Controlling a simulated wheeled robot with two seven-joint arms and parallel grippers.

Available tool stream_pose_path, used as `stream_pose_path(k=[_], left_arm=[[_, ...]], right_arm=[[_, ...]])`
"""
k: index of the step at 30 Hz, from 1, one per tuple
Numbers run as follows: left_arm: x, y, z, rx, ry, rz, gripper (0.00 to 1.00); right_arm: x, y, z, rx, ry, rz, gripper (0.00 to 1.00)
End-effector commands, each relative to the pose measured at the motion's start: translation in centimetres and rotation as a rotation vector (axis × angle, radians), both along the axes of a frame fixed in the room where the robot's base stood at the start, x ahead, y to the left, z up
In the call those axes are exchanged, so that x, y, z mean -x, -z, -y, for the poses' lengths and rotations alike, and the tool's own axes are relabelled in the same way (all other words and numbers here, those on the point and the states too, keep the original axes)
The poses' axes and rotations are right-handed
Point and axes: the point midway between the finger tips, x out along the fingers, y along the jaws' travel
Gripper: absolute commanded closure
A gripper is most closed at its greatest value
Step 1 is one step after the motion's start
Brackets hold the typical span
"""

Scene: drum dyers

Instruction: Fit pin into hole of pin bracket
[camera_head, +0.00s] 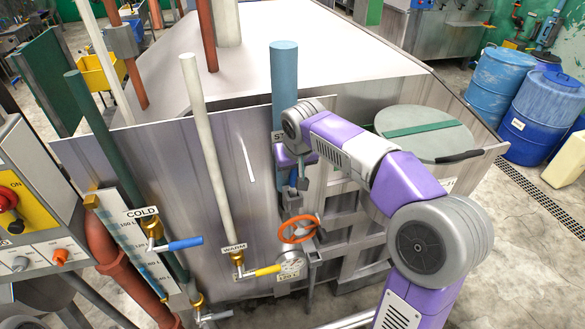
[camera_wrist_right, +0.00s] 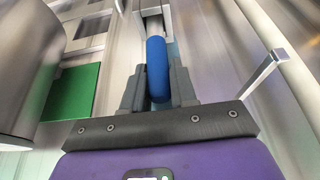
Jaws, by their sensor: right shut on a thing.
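My right gripper (camera_head: 294,192) reaches down in front of the metal panel of the large dyeing machine (camera_head: 240,185), beside the pale blue pipe (camera_head: 285,85). In the right wrist view its fingers (camera_wrist_right: 158,88) are shut on a rounded blue bar (camera_wrist_right: 157,62), one finger on each side. The bar points away from the gripper, towards a grey metal part. I cannot tell whether this bar is the pin or a handle. I cannot make out the pin bracket or its hole in either view. My left gripper is not in view.
An orange wheel (camera_head: 298,229) sits just below the right gripper. A valve with a yellow handle (camera_head: 263,271) and one with a blue handle (camera_head: 182,244) stand to the left. A white rod (camera_head: 246,158) stands out from the panel. A round lid (camera_head: 424,131) lies right.

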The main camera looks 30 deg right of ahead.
Motion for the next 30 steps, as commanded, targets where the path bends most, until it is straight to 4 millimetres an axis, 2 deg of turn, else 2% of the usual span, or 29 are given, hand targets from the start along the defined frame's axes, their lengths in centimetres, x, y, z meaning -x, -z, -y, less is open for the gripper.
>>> stream_pose_path(k=[8,9,13,23,27,30], left_arm=[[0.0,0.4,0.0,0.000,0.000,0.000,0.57],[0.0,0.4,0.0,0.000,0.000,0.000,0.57],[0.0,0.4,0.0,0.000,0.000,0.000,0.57],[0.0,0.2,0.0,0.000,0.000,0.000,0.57],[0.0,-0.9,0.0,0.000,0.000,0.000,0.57],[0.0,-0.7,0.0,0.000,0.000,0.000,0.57]], right_arm=[[0.0,0.5,0.0,0.000,0.000,0.002,1.00],[0.0,0.5,0.0,0.000,0.000,0.000,0.67],[0.0,0.5,0.0,0.000,0.000,0.000,0.47],[0.0,0.3,0.0,0.000,0.000,0.000,0.47],[0.0,-1.1,0.0,0.000,0.000,0.001,0.47],[0.7,-2.8,-0.2,0.000,-0.001,0.006,0.47]])
